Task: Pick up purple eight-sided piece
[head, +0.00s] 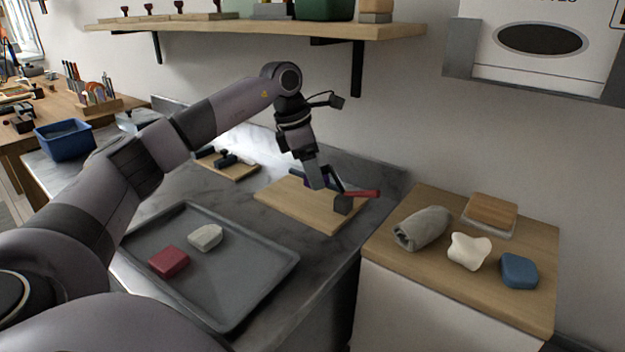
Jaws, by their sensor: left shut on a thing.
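My left gripper (319,185) is low over the wooden board (290,207) on the grey counter. It is shut on the purple eight-sided piece (306,183). Only a small dark purple patch of the piece shows beside the fingers; the rest is hidden behind them, so its outline cannot be made out. I cannot tell whether it touches the board. My right gripper is not in view.
Just right of the gripper are a red bar (362,194) and a dark block (343,205). A grey tray (225,285) holds a red piece (169,261) and a pale piece (206,237). A side cabinet (400,258) carries several items. A shelf (250,30) hangs above.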

